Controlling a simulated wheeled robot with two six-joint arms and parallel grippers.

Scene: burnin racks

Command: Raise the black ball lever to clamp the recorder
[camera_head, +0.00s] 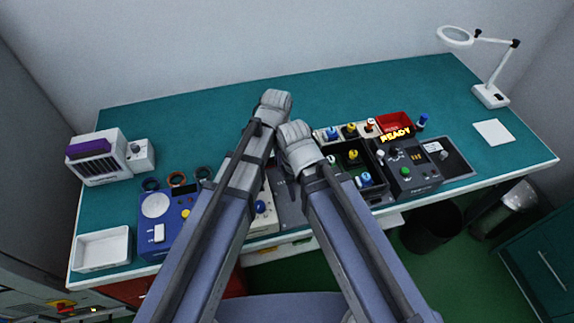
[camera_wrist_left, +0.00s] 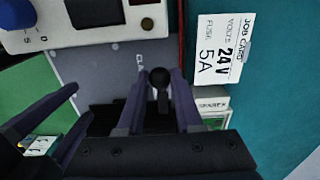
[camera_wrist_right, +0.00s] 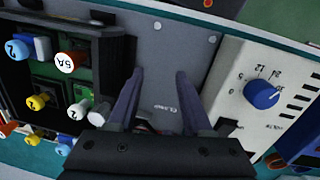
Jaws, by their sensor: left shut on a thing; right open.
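The black ball lever (camera_wrist_left: 159,78) stands between the fingers of my left gripper (camera_wrist_left: 158,88) in the left wrist view. The gripper is shut on it. The grey clamp plate (camera_wrist_left: 112,65) with partly covered lettering lies beside it. My right gripper (camera_wrist_right: 160,78) is open and empty over the grey plate marked CLAMP (camera_wrist_right: 190,70). In the head view my left gripper (camera_head: 275,101) and right gripper (camera_head: 296,135) are close together over the middle of the bench, and they hide the lever. I cannot make out the recorder clearly; my grippers cover much of that area.
A white job card (camera_wrist_left: 220,48) reads 24V, 5A beside the lever. A cream unit with a blue knob (camera_wrist_right: 262,93) and a black tray (camera_wrist_right: 118,50) with coloured numbered plugs flank the plate. A READY box (camera_head: 410,172) stands at right. The bench's back strip is clear.

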